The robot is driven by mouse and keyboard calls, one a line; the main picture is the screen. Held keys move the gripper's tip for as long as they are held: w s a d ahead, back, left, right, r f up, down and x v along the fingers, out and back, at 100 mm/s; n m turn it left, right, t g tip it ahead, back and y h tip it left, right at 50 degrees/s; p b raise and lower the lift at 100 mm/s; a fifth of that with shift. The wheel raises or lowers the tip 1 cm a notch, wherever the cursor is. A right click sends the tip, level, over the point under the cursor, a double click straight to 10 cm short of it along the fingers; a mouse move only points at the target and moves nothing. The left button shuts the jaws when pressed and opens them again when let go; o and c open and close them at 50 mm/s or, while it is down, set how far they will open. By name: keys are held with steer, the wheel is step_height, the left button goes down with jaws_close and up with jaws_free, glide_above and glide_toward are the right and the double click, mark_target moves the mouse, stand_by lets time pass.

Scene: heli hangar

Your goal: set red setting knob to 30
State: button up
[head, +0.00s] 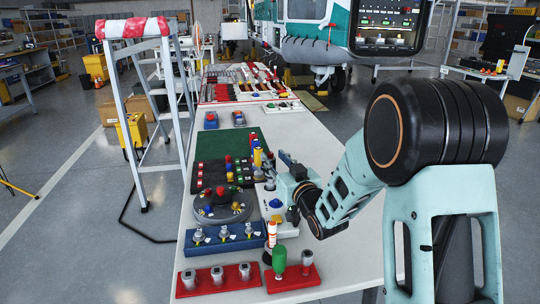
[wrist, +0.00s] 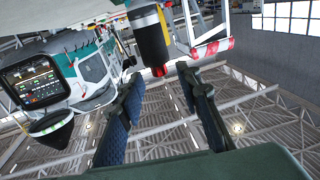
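I cannot tell surely which red part is the setting knob. No scale number is readable.
A blue block with metal switches (head: 222,238) and red blocks (head: 218,280) stand at the table's near end. A green plunger-like handle (head: 279,260) stands upright there. A stepladder (head: 150,100) stands left. The table's right side is bare.

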mark_target(271, 155)
steer(key=shift+x, duration=1.85)
steer(key=shift+c, duration=0.4)
jaws_close()
